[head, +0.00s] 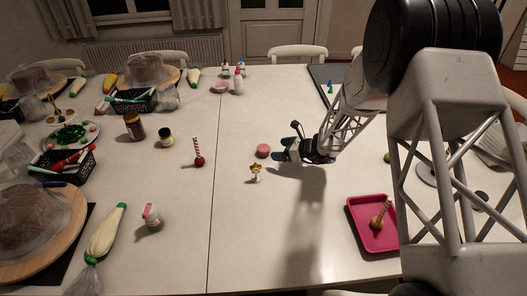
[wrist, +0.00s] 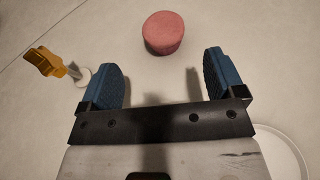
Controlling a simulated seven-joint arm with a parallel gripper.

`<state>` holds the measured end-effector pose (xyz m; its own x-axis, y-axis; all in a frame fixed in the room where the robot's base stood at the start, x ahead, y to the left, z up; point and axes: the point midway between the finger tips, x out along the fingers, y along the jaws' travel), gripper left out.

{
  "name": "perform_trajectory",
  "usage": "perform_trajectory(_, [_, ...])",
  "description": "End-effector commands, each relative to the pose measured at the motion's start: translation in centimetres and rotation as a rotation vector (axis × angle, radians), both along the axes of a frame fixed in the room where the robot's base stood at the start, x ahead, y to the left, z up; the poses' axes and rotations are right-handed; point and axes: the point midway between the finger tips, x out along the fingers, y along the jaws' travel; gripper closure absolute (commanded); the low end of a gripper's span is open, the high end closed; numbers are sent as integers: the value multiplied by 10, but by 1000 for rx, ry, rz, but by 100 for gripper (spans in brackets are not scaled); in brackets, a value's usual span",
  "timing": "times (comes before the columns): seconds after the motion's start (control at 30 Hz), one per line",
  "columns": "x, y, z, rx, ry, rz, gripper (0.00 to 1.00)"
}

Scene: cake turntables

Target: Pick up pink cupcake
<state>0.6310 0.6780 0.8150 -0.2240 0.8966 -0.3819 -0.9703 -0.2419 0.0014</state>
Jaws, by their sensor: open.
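A small pink, round, flat-topped thing that looks like the pink cupcake (head: 263,151) stands on the white table near its middle. It also shows in the wrist view (wrist: 163,33), beyond the fingertips and roughly centred between them. My gripper (head: 285,149) is just to its right in the head view. In the wrist view my gripper (wrist: 160,68) has its two blue fingers wide apart with nothing between them. The cupcake is apart from both fingers.
A small white figure with a golden top (head: 256,173) stands close in front of the cupcake; it shows left of the left finger (wrist: 50,64). A red ball on a striped stick (head: 198,152) is further left. A pink tray (head: 355,232) lies front right. Table front centre is clear.

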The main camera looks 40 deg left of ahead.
Motion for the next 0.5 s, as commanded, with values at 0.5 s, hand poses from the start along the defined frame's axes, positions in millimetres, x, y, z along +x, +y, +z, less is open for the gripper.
perform_trajectory(0.5, [-4,16,-7,-1,-2,2,12])
